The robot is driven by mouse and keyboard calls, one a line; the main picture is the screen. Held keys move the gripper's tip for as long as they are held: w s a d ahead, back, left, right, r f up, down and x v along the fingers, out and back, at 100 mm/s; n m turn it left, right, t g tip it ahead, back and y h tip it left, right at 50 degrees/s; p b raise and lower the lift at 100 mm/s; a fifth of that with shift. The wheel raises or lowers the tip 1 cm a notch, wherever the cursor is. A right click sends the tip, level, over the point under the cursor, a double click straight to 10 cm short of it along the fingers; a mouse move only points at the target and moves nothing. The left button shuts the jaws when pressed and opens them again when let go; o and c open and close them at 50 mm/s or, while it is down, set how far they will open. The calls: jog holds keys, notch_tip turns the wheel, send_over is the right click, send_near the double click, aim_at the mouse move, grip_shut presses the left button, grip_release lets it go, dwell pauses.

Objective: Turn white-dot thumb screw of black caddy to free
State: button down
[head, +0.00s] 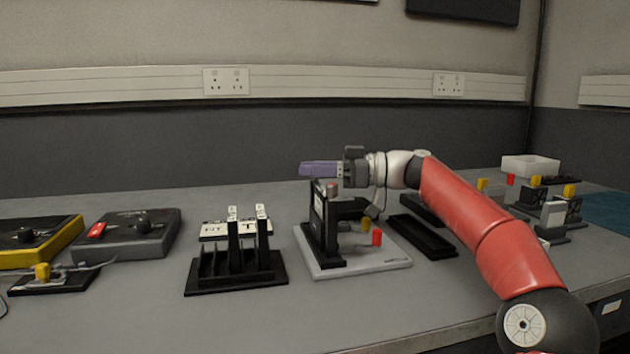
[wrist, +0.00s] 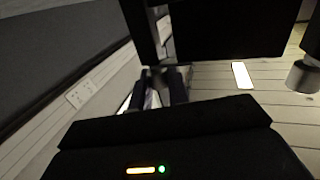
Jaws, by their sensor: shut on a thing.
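My gripper (head: 308,168) reaches left, with its purple fingers just above the black caddy (head: 322,238), which stands upright on a grey base. In the wrist view my gripper's fingertips (wrist: 159,90) are closed at the lower end of a narrow black upright, on a small dark part that looks like a thumb screw. The fingers hide most of it, and I cannot make out a white dot.
A yellow knob (head: 366,225) and a red knob (head: 377,238) stand on the grey base. A black rack with white labels (head: 235,286) is to the left. Dark trays (head: 424,236) lie to the right. Grey and yellow control boxes are farther left. Bare table lies in front.

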jog(key=m+t+b, duration=0.1)
jog(key=t+b, duration=0.1)
jog(key=b, duration=0.1)
jog(key=f+m+t+b, duration=0.1)
jog(key=t+b, duration=0.1)
jog(key=b, duration=0.1)
jog(key=shift+s+m+h, duration=0.1)
jog(key=shift+m+h, duration=0.2)
jog(key=t+b, duration=0.1)
jog(key=m+t+b, duration=0.1)
jog(key=b, duration=0.1)
jog(key=shift+r+m+h, duration=0.25)
jog(key=shift+m+h, duration=0.05)
jog(key=shift+h, duration=0.1)
jog(key=shift+r+m+t+b, duration=0.1)
jog(key=shift+m+t+b, duration=0.25)
jog(key=shift+t, duration=0.25)
jog(key=shift+r+t+h, duration=0.1)
jog(key=shift+t+h, duration=0.2)
jog(key=shift+h, duration=0.1)
jog(key=c, duration=1.4)
grip_release()
jog(key=shift+o, duration=0.2)
notch_tip(320, 180, up, 20)
jog(key=p, duration=1.5)
